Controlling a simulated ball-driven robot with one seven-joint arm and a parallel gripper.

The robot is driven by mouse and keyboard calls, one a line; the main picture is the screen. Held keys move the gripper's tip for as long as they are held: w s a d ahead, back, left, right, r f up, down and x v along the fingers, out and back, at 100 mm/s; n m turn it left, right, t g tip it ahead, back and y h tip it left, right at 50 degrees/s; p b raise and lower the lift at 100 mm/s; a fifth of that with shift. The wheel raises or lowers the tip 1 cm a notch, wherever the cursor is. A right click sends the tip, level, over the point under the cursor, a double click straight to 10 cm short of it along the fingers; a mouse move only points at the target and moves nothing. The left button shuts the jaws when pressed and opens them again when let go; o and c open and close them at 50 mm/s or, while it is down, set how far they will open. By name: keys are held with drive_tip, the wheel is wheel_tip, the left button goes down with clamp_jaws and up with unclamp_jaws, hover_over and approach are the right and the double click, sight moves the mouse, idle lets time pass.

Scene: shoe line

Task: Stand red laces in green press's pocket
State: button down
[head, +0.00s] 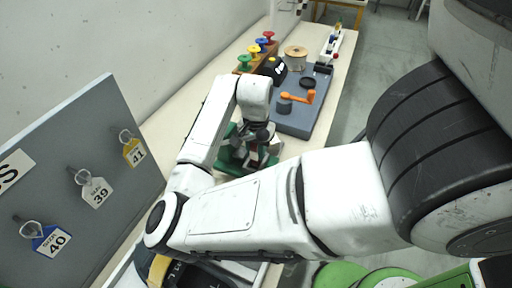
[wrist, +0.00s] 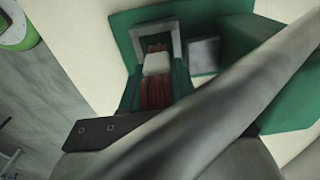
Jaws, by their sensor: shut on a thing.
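The green press (head: 232,158) stands on the bench beneath my gripper (head: 259,146), partly covered by my arm. In the wrist view the press (wrist: 245,48) shows a green base, a large green block and a grey square frame (wrist: 172,33). The red laces (wrist: 157,93), a striped bundle with a pale band, line up with this frame, their far end showing within its outline. I cannot tell how deep they sit or whether they touch the pocket floor. My gripper is shut on the laces; grey gripper parts cross the lower wrist view and hide the contact.
Beyond the press, a grey board (head: 302,118) carries an orange-handled tool (head: 298,97). Coloured spools (head: 254,49) and a thread reel (head: 295,58) stand farther back. A grey panel with hanging size tags (head: 75,185) rises at left. Green round stools (head: 338,275) stand below the bench.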

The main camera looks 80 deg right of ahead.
drive_tip(key=c, duration=0.8)
unclamp_jaws()
wheel_tip(320, 180, up, 11)
drive_tip(key=shift+f, duration=0.1)
idle(0.5)
